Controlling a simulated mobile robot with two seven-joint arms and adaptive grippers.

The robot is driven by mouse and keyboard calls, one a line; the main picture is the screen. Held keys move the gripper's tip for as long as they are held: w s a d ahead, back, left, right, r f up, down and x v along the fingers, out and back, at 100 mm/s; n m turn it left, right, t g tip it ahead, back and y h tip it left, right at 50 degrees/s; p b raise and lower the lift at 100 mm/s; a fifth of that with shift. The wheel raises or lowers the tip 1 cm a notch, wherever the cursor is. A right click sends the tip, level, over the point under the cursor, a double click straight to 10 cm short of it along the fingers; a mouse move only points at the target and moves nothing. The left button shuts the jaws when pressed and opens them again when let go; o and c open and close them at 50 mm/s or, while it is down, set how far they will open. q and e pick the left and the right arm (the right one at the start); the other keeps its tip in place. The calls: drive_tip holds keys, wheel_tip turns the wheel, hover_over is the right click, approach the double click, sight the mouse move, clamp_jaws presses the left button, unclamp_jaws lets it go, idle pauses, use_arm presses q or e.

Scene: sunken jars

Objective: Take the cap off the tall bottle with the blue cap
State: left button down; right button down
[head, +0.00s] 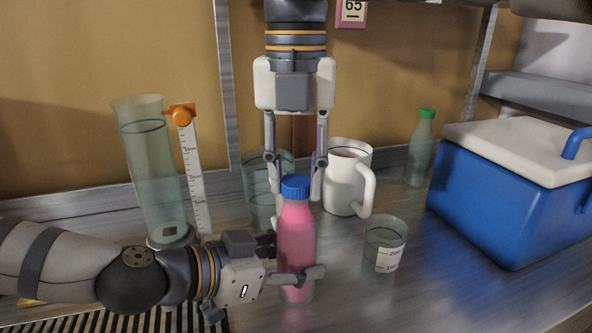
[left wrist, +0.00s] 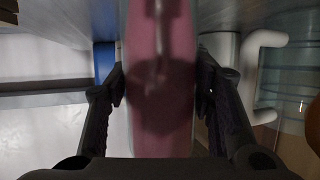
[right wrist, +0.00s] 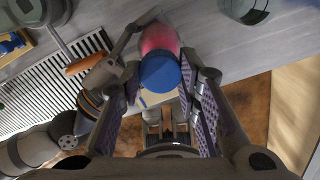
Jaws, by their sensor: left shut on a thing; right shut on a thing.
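The tall bottle (head: 296,240) holds pink liquid and stands upright on the metal counter, with its blue cap (head: 295,186) on top. My left gripper (head: 296,264) comes in from the left and is shut on the lower body of the bottle. The left wrist view shows the pink body (left wrist: 160,120) between its two fingers. My right gripper (head: 295,176) points straight down from above and is shut on the blue cap. In the right wrist view the cap (right wrist: 160,73) sits between the pads. The left fingers partly hide the bottle's lower part.
A tall glass cylinder (head: 150,165) and a white ruler (head: 193,170) with an orange slider stand at left. A glass vessel (head: 258,190), white jug (head: 346,180) and small beaker (head: 384,245) are close by. A green-capped bottle (head: 420,150) and blue cooler (head: 505,195) stand right.

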sight(296, 180)
drive_tip(key=shift+r, duration=0.1)
drive_tip(key=shift+r, duration=1)
drive_tip(key=shift+r, duration=2)
use_arm(q)
drive_tip(key=c, duration=0.7)
unclamp_jaws()
